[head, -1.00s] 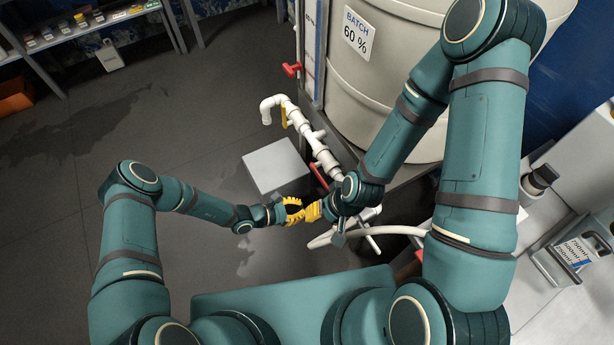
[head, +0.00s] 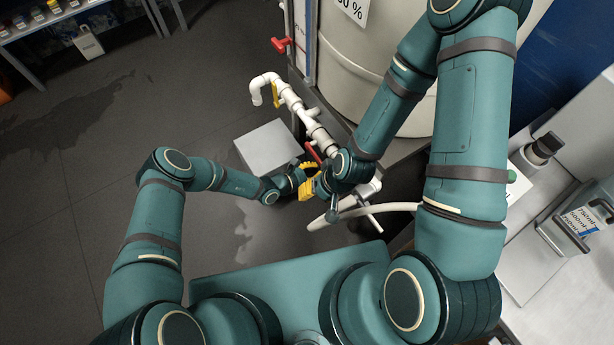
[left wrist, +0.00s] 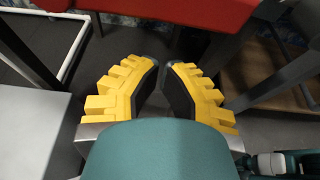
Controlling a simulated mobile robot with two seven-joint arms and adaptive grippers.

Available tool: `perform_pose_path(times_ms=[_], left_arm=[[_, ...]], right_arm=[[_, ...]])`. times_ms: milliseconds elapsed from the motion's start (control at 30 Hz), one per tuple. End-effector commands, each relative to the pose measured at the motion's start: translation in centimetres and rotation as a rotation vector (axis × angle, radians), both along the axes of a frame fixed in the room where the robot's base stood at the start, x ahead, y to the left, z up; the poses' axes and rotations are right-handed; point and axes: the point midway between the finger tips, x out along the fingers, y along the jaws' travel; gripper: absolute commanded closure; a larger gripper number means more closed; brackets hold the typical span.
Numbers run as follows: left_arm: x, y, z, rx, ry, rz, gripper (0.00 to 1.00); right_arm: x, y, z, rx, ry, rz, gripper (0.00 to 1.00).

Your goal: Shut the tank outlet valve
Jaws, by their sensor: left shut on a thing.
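The tank outlet pipe (head: 294,102) is white and runs down along the front of the tank stand. A red lever handle (head: 314,152) shows low on this pipe, partly hidden by my grippers. My left gripper (head: 309,167) has yellow fingers and is at this handle. In the left wrist view its fingertips (left wrist: 163,64) are close together, with a large red surface (left wrist: 190,14) just beyond them; the exact contact is hard to see. My right gripper (head: 307,190) is close beside the left one, and its fingertips are mostly hidden.
The pale tank (head: 372,65) stands behind the pipe. A red tap (head: 281,45) and a yellow lever (head: 275,95) are farther up. A grey box (head: 268,146) is left of the pipe, and a pale hose (head: 365,209) curves below.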

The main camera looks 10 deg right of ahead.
Motion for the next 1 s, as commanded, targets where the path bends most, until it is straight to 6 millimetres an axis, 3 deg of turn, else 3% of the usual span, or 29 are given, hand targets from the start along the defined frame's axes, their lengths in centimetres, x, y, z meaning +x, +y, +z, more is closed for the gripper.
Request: perform_pose_path(times_ms=[100,300,1000], left_arm=[[0.2,0.2,2.0,0.0,-0.003,0.001,1.0],[0.1,0.2,3.1,0.001,-0.003,0.0,1.0],[-0.5,1.2,3.5,-0.012,0.034,0.001,1.0]], right_arm=[[0.0,0.0,0.6,0.0,0.001,0.0,0.53],[-0.1,0.0,0.7,0.001,0.002,0.001,0.53],[-0.1,0.0,0.8,0.0,0.003,0.001,0.53]])
